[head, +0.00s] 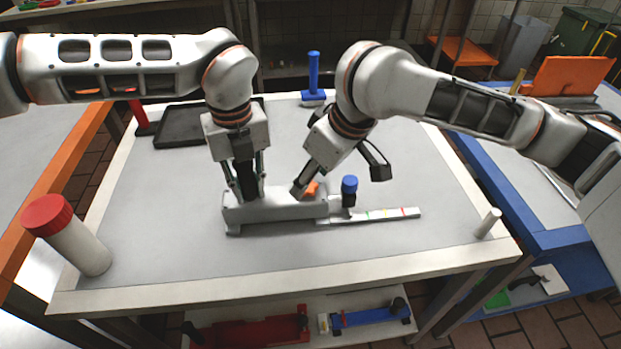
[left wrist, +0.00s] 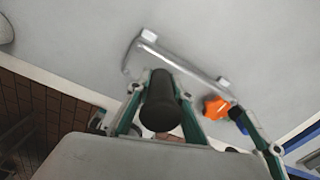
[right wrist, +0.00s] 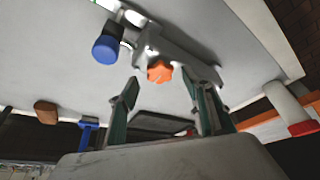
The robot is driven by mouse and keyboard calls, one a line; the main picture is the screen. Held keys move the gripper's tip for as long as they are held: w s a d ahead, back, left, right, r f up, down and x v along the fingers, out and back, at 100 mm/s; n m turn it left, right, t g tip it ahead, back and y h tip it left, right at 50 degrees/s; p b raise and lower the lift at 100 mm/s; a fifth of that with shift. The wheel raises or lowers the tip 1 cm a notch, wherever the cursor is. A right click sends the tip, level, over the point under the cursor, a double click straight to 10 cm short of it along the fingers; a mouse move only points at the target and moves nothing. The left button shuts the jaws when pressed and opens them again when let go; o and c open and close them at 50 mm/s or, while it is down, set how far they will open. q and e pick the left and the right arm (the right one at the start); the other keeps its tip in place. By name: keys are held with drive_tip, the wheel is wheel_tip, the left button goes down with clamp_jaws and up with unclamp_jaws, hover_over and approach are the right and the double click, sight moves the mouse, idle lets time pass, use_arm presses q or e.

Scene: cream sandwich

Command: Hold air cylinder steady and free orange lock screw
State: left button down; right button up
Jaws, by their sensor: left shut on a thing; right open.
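The air cylinder appears to be the long light-grey body (head: 285,209) lying on the table. A black upright grip (left wrist: 160,100) rises from its left part. My left gripper (head: 247,190) is shut around this grip from above; its fingertips are partly hidden. The orange lock screw (head: 312,188) sits toward the body's right end and is partly covered by my right gripper in the head view. In the right wrist view my right gripper (right wrist: 160,88) is open, with the orange screw (right wrist: 160,71) beyond and between its fingertips. I see no clear contact.
A blue-topped black knob (head: 349,190) stands just right of the screw. A pale strip with coloured marks (head: 390,215) extends right. A red-capped white bottle (head: 75,240), a black tray (head: 180,128) and a blue-handled tool (head: 313,85) stand around. The front table area is clear.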

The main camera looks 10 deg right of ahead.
drive_tip(key=shift+x, duration=0.8)
drive_tip(key=c, duration=1.1)
